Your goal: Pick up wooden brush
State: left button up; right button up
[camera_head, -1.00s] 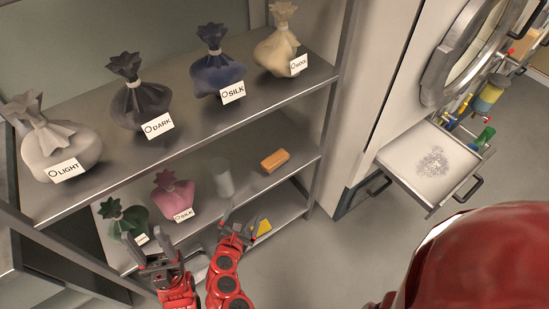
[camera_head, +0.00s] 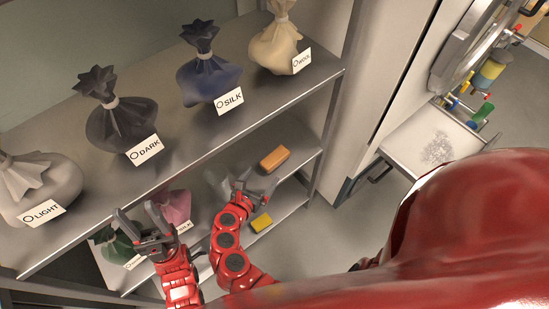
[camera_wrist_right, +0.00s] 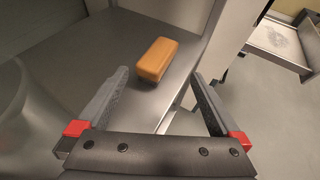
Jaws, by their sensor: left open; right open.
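The wooden brush (camera_head: 275,159) is an orange-brown block lying on the middle shelf near its right end. It also shows in the right wrist view (camera_wrist_right: 156,59), ahead of and between the fingertips. My right gripper (camera_head: 257,186) is open and empty just in front of the brush, apart from it. My left gripper (camera_head: 138,219) is open and empty, further left, in front of the green and pink bags.
A grey translucent cup (camera_head: 217,181) stands left of the brush, partly behind my right arm. A yellow block (camera_head: 261,222) lies on the lower shelf. Labelled bags, such as the blue SILK one (camera_head: 203,70), stand on the upper shelf. A shelf post (camera_head: 331,114) rises at the right.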

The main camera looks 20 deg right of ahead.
aim_at(274, 157)
jog(key=x, duration=1.1)
grip_shut()
